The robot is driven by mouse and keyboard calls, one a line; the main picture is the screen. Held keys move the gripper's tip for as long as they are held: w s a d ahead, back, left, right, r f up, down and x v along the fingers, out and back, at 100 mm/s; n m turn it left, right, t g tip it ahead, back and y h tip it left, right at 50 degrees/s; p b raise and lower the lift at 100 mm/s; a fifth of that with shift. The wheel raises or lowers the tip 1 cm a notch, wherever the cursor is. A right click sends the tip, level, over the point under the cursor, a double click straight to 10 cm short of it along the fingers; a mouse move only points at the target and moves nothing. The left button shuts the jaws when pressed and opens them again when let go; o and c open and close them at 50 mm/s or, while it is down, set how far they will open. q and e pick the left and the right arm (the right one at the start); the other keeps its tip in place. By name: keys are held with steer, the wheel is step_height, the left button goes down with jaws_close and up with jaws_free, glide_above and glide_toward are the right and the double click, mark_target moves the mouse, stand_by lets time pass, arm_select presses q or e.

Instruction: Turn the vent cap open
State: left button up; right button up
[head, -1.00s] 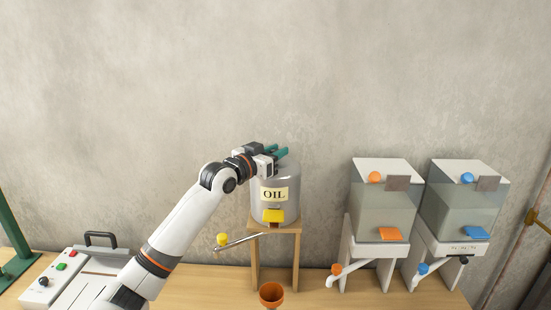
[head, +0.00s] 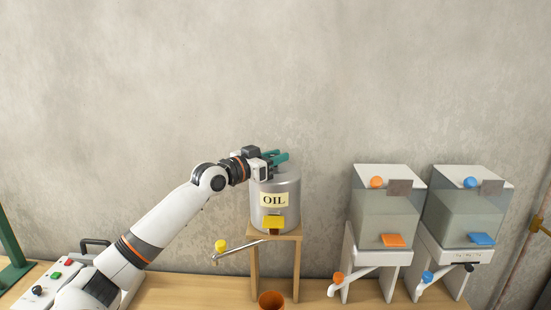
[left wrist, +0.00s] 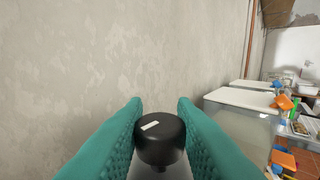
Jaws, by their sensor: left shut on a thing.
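The grey oil can (head: 288,192) stands upright on a wooden stand, with a yellow "OIL" label and a yellow piece low on its front. Its vent cap (left wrist: 162,143) is a round black knob with a short white mark on top, seen in the left wrist view between my teal fingers. My left gripper (head: 284,157) is over the can's top and shut on the cap. In the head view, the gripper hides the cap. My right gripper is not in view.
A pipe with a yellow knob (head: 220,245) sticks out left of the stand (head: 254,272). An orange cup (head: 271,300) stands below. Two clear tanks (head: 382,215) (head: 462,218) stand to the right. A control box (head: 52,276) is at the left. The wall is close behind.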

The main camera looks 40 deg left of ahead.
arm_select(q)
steer(key=o, duration=1)
steer(key=shift+s+a+f+b, duration=0.1)
steer(key=shift+s+f+b, duration=0.1)
steer(key=shift+s+b, duration=0.2)
steer(key=s+b, duration=0.2)
steer(key=s, duration=0.1)
steer(key=s+b, duration=0.2)
steer(key=s, duration=0.2)
steer(key=s+a+b, duration=0.1)
steer(key=s+b, duration=0.1)
steer(key=s, duration=0.2)
steer(key=shift+s+a+r, duration=0.1)
steer(key=shift+r, duration=0.1)
